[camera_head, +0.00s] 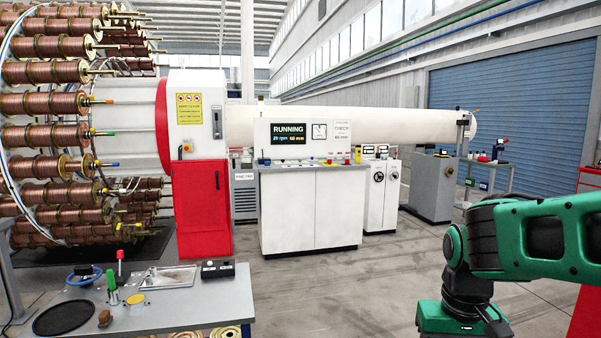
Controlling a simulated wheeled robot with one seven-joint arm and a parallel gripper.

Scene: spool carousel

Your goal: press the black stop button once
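A white control console (312,205) stands in the middle distance, with a row of small coloured buttons along its sloped top (310,163). The buttons are too small for me to tell which is a black stop button. A display (287,134) above the console reads RUNNING. My green and black arm reaches in from the right edge and bends downward at the lower right. It is well apart from the console, nearer to me. The fingers of my gripper do not show.
A grey table (180,309) at the lower left holds a black button box (217,269), a metal tray (168,278) and small tools. The spool carousel (50,130) fills the left, beside a red cabinet (203,207). Open floor (345,285) lies before the console.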

